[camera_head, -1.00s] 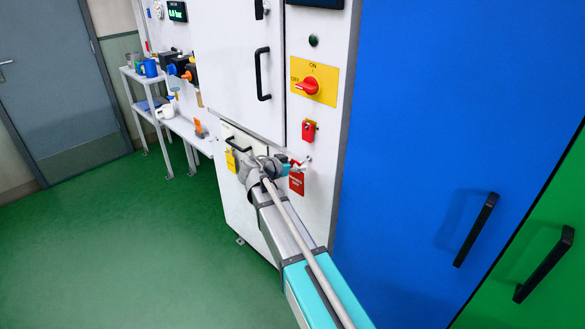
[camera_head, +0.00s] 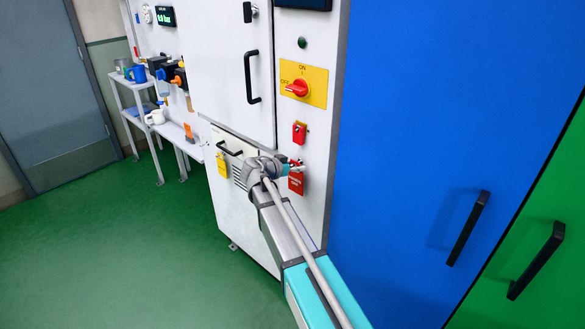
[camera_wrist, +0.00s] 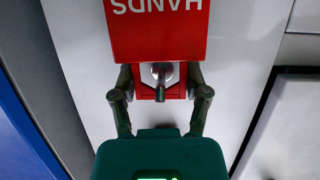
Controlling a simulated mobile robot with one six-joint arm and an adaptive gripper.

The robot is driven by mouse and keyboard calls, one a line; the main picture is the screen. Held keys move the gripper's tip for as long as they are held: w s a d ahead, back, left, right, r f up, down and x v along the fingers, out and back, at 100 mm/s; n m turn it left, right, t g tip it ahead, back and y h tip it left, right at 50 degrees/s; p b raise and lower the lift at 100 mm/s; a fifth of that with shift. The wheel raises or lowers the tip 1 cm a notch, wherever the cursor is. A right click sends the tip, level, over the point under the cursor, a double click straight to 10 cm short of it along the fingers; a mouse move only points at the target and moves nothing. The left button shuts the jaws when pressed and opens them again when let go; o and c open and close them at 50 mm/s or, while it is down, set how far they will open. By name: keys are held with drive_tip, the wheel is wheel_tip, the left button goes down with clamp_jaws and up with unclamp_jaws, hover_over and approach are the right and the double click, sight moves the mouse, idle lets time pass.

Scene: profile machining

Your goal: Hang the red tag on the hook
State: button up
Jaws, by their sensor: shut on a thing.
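The red tag (camera_wrist: 158,35) fills the top of the wrist view, with the word "HANDS" upside down on it. My gripper (camera_wrist: 159,82) is shut on the tag's narrow end, one finger at each side. The metal hook (camera_wrist: 162,75), a round peg, shows between my fingers, with red of the tag around it. I cannot tell for sure whether it passes through the tag's hole. In the head view the tag (camera_head: 296,184) hangs at my gripper (camera_head: 289,169), close against the white cabinet front; the hook there is mostly hidden.
A red padlock (camera_head: 299,132) and a red rotary switch on a yellow plate (camera_head: 303,84) are above. A yellow tag (camera_head: 222,165) and a black handle (camera_head: 229,148) are to the left. A blue cabinet (camera_head: 440,130) stands right; green floor (camera_head: 120,260) is clear.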

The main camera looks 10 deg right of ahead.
drive_tip(key=shift+d+f, duration=0.15)
drive_tip(key=shift+f, duration=0.1)
idle(0.6)
drive_tip(key=o, duration=1.2)
drive_tip(key=shift+w, duration=0.1)
drive_tip(key=shift+r, duration=0.2)
